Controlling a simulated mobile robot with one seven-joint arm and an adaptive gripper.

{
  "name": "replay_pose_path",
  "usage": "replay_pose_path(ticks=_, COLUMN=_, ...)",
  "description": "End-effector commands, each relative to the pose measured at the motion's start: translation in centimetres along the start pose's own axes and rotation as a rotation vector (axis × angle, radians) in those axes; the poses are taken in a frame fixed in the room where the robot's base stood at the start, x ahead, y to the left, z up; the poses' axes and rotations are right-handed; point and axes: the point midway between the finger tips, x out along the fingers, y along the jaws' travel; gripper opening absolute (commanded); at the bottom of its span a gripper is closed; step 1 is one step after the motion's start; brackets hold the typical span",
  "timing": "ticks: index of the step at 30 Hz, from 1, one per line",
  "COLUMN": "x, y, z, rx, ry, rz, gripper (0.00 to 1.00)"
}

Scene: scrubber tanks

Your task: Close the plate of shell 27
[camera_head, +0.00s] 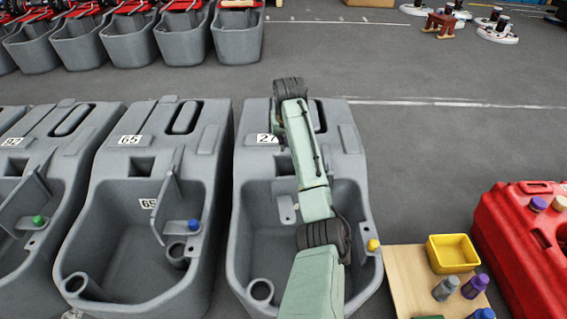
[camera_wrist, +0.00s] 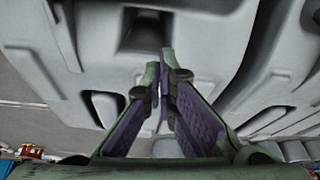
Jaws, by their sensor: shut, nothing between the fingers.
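Shell 27 (camera_head: 250,185) is a grey moulded tub in the middle of the head view, with the number label "27" (camera_head: 267,138) on its top. My arm lies across it and hides much of its right half and opening. I cannot make out its plate or the plate's angle; a small grey tab (camera_head: 287,208) shows left of my arm. A yellow cap (camera_head: 373,245) sits on its right rim. My gripper (camera_wrist: 161,72) is shut and empty in the wrist view, in front of grey moulded shell surfaces; contact cannot be told. It is hidden in the head view.
Shell 65 (camera_head: 105,190) stands close on the left with its plate (camera_head: 170,185) upright; another shell (camera_head: 20,230) is beyond it. At right are a wooden board (camera_head: 408,285) with a yellow bin (camera_head: 453,254) and a red tank (camera_head: 500,235).

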Motion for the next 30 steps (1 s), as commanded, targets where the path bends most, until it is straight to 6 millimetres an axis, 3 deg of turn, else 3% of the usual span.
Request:
replay_pose_path(ticks=19, x=10.2, y=-0.1, z=0.1, rx=-0.002, ry=-0.003, rz=0.001, gripper=0.0)
replay_pose_path(ticks=30, x=9.3, y=0.0, z=3.4, rx=-0.002, ry=0.001, rz=0.0, gripper=0.0)
